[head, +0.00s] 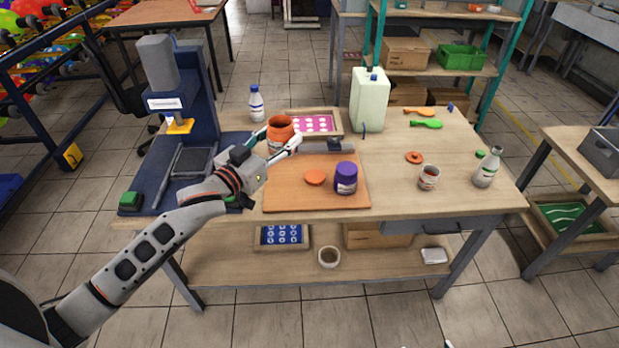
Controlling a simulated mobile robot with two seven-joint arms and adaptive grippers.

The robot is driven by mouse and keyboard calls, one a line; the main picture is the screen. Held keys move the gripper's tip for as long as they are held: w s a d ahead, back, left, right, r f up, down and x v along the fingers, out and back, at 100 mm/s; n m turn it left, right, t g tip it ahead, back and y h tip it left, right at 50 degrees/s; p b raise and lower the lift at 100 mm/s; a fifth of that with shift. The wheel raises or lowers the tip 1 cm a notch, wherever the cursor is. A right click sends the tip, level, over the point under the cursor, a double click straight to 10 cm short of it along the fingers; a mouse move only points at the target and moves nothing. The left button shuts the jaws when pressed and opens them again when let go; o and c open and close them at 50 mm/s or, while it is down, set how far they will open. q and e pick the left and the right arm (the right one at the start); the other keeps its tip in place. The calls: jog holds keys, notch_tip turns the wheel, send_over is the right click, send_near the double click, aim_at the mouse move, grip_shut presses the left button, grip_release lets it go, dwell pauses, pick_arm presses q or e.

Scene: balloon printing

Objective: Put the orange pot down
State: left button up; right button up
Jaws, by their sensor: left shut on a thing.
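The orange pot (281,127) is an open-topped jar with a pale label, near the back left of the wooden board (310,198). My left gripper (279,143) comes in from the left and is shut on it, with a finger on each side. The pot looks upright. I cannot tell whether its base touches the board or hangs just above it, as the gripper hides its lower part. A flat orange lid (315,178) lies on the board beside a purple jar (346,179).
A blue press (187,100) stands on the left. A framed pink tray (314,123) lies behind the pot. A pale canister (370,100) and a small bottle (256,103) stand at the back. A small open jar (429,178) stands right; the front of the board is bare.

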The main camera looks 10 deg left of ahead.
pick_arm(q)
notch_tip(320, 180, down, 14)
jog(key=b, duration=0.2)
jog(key=shift+f+b, duration=0.2)
jog(key=shift+b, duration=0.1)
jog(key=shift+f+b, duration=0.7)
jog(key=shift+f, duration=2)
pick_arm(e)
jog(key=shift+w+a+f+y, duration=0.15)
jog(key=shift+a+f, duration=0.2)
jog(key=shift+f, duration=0.2)
jog(key=shift+w+a+f+y, duration=0.1)
jog(key=shift+a+f+y, duration=0.05)
jog(key=shift+a+f, duration=0.3)
jog(key=shift+d, duration=0.1)
pick_arm(q)
jog(key=shift+f, duration=0.1)
jog(key=o, duration=1.2)
jog(key=shift+o, duration=0.3)
pick_arm(e)
jog(key=shift+w+r, duration=0.15)
jog(key=shift+r, duration=0.05)
